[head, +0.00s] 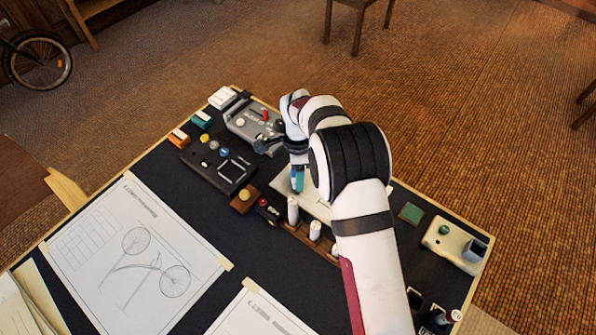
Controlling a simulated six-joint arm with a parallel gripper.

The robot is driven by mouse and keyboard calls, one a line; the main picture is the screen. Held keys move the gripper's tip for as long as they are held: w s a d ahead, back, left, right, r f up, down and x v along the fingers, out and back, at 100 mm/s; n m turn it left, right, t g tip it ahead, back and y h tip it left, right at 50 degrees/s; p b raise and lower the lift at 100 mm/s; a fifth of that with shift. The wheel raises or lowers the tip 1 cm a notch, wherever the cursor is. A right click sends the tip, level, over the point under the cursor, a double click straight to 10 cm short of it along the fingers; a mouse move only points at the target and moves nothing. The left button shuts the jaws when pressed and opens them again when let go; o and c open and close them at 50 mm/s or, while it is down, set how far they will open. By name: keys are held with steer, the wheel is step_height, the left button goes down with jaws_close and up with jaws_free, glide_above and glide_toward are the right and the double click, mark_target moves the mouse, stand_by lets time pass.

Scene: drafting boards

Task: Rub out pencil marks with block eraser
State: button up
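My gripper (296,170) points down over a pale tray (318,205) at the middle of the board, with my white arm reaching in from the lower right. A small teal-and-blue piece (298,179) shows at its tip; I cannot tell whether it is held or lies behind the fingers. Small sleeved blocks that look like erasers stand at the board's upper left edge: an orange-and-white one (179,138), a teal-and-white one (202,120) and a white one (222,97). A taped sheet (75,243) at left carries a pencil-like bicycle drawing (150,262).
The dark board (215,222) holds a dark device (225,168), a grey device (250,125) and a wooden rack (307,239) with several white cylinders. A second sheet (250,318) lies at the bottom. A cream box (455,243) stands at right. Bare board runs between the left sheet and the devices.

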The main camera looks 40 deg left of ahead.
mark_target(289, 176)
steer(key=shift+f, duration=0.4)
stand_by(0.8)
steer(key=shift+a, duration=1.5)
steer(key=shift+d, duration=3.1)
steer(key=shift+a, duration=3.1)
